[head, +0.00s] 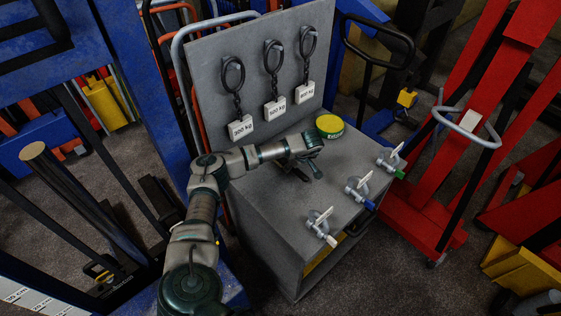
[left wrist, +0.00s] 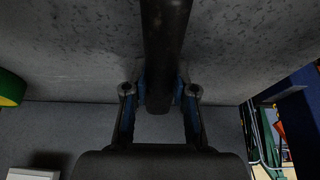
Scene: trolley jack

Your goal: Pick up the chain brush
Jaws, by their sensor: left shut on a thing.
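My left gripper (head: 303,168) is low over the grey top of the trolley, just in front of its upright back panel. In the left wrist view my left gripper (left wrist: 160,92) is shut on a dark, rod-like thing, which I take to be the chain brush (left wrist: 165,40). The brush lies between the two blue-padded fingers and runs up out of the picture. Its far end is out of view there, and my gripper mostly hides it in the head view. I cannot tell whether it touches the trolley top. My right gripper is not in view.
A yellow-green tin (head: 330,126) stands close behind my gripper. Shackles with a white, a blue (head: 359,188) and a green pin lie along the right edge of the trolley top (head: 275,222). Chains with weight tags (head: 275,108) hang on the panel. A red lift (head: 425,195) stands right.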

